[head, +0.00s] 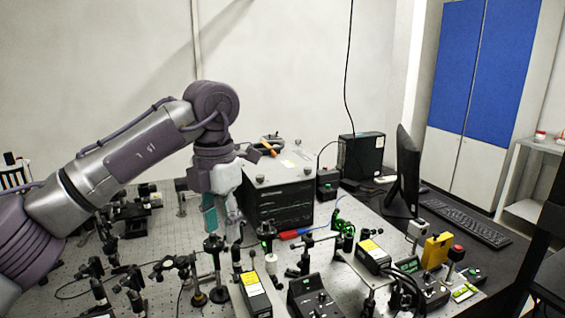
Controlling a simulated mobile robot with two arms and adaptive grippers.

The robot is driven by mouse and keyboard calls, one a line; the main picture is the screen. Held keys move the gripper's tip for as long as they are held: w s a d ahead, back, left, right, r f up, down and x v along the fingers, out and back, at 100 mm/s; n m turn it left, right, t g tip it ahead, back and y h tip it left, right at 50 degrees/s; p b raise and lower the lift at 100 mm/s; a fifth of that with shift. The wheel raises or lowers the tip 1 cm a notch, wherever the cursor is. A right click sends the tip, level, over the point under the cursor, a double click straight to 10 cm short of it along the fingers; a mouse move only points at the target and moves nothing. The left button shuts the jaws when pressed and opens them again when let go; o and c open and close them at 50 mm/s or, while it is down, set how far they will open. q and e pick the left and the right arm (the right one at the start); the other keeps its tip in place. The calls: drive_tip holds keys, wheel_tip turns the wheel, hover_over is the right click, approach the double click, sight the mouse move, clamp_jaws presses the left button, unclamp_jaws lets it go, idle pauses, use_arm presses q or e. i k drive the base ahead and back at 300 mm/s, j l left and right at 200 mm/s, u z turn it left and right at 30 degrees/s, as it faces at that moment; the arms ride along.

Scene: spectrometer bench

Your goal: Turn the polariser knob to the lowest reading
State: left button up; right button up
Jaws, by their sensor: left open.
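My left gripper (223,216) reaches down from the left over the optical bench (335,290). It is open, with its fingers pointing down behind a row of post-mounted optics. A dark round mount on a post (213,245) stands just in front of it. I cannot tell which mount carries the polariser knob, as the parts are small and partly overlap. A small box with a green display (408,265) sits at the right of the bench; its reading is too small to make out. My right gripper is not in view.
A black instrument box (280,205) stands right of the gripper. Clamps and posts (175,265) crowd the front left. A yellow-labelled module (254,295), a control box (313,298), a monitor (404,175) and a keyboard (465,217) lie to the right.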

sight(213, 238)
drive_tip(key=k+l, duration=0.3)
drive_tip(key=k, duration=0.15)
drive_tip(key=k+l, duration=0.25)
drive_tip(key=k, duration=0.2)
